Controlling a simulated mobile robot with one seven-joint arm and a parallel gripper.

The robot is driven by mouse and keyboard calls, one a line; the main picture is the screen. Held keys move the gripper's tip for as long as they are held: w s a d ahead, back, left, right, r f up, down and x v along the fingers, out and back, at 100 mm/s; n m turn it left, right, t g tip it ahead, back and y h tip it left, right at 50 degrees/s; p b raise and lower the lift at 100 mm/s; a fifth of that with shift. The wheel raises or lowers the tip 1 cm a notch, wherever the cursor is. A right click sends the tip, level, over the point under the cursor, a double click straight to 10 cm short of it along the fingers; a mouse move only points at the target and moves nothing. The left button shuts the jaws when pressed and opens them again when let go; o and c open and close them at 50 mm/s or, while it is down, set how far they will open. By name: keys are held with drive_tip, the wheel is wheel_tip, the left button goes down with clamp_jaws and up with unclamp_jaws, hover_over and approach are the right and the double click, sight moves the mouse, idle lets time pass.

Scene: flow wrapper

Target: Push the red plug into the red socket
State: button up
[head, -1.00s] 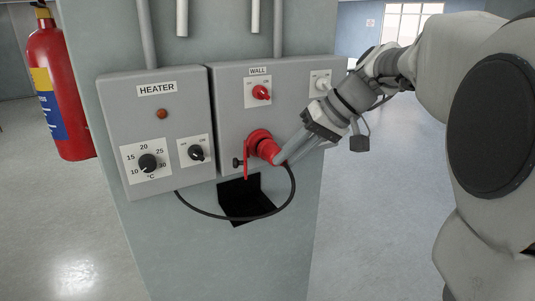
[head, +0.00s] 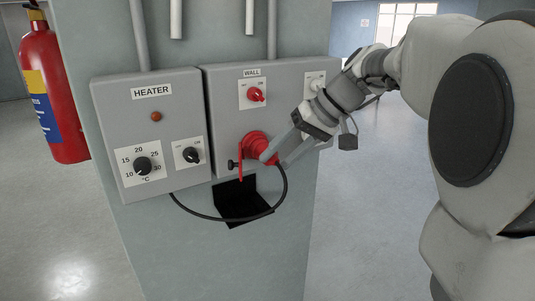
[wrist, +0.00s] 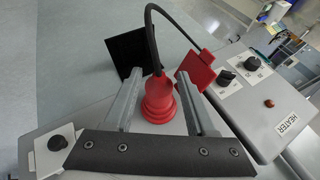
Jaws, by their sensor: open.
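The red plug (head: 269,154) sits at the mouth of the red socket (head: 256,142) on the WALL box, its black cable running from its back end. In the wrist view the plug (wrist: 158,88) is lined up with the wide red rings of the socket (wrist: 158,108), with no gap that I can see. The socket's red flap (head: 241,166) stands open beside it. My gripper (head: 276,158) is open, with its two grey fingers apart on either side of the plug. In the wrist view the gripper (wrist: 160,78) shows clear space beside the plug.
The HEATER box (head: 152,135) with its dials is on the left. A red switch (head: 256,94) is above the socket. The black holder (head: 243,200) below is empty, and the cable (head: 225,217) loops past it. A fire extinguisher (head: 55,95) hangs far left.

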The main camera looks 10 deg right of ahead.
drive_tip(key=v, duration=1.7)
drive_tip(key=shift+s+d+r, duration=0.1)
drive_tip(key=shift+d+r, duration=0.05)
